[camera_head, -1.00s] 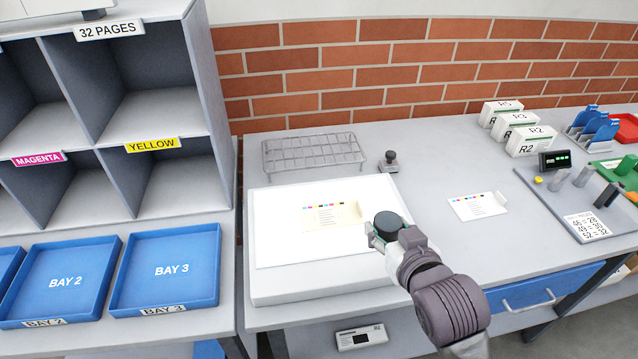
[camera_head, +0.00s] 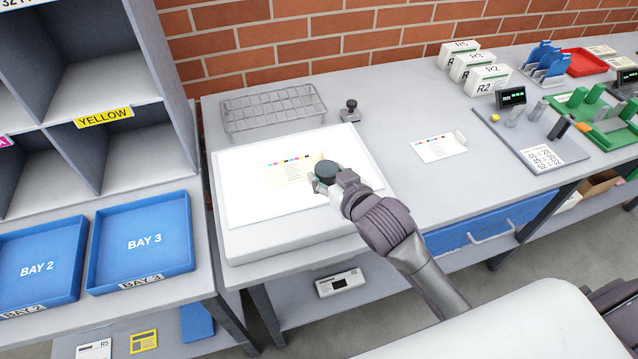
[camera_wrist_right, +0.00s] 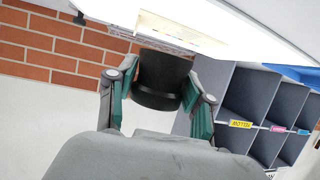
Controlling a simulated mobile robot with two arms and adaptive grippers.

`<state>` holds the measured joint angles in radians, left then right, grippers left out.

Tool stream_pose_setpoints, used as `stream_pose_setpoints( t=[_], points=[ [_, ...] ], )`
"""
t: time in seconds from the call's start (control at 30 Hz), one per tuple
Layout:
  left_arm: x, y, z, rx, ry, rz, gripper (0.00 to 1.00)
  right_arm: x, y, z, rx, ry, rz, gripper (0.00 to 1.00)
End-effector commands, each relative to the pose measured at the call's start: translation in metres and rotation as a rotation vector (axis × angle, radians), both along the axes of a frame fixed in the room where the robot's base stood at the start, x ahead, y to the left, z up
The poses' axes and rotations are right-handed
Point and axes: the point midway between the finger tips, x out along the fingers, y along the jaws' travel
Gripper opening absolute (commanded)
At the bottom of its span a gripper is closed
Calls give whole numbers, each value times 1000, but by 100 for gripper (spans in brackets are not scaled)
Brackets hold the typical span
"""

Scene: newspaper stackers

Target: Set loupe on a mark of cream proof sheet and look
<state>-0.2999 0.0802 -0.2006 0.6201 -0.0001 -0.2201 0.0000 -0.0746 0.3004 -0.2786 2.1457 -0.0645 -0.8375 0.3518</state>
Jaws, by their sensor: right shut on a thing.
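The loupe (camera_head: 328,170) is a short black cylinder. My right gripper (camera_head: 322,182) is shut on it; in the right wrist view the fingers of the gripper (camera_wrist_right: 160,95) clasp the loupe (camera_wrist_right: 161,80) from both sides. The cream proof sheet (camera_head: 290,171) lies on the white light table (camera_head: 245,206), with a row of colored marks along its top edge. The loupe is over the right end of the sheet and hides part of it. I cannot tell whether it touches the sheet. My left gripper is not in view.
A wire rack (camera_head: 272,110) and a small dark stamp-like object (camera_head: 350,110) stand behind the light table. A white sheet (camera_head: 438,147) lies to the right, with clear tabletop around it. Blue trays (camera_head: 140,243) are at the left. A device panel (camera_head: 540,130) stands farther right.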

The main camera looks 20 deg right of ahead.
Motion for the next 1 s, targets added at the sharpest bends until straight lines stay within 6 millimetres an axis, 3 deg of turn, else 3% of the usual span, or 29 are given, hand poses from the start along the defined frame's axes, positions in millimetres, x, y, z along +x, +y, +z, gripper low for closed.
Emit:
stream_pose_setpoints(
  t=[0.17,0.5,0.9,0.93,1.0],
  points=[
    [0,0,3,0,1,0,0,13,12,-10,1,0,0,16],
    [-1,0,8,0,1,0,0,14,12,-50,-2,2,-1,16],
    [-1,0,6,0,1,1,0,14,12,-56,0,0,-1,16],
    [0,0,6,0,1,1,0,14,12,-55,0,0,-1,56],
    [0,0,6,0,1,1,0,14,12,-55,0,0,-1,68]
  ],
)
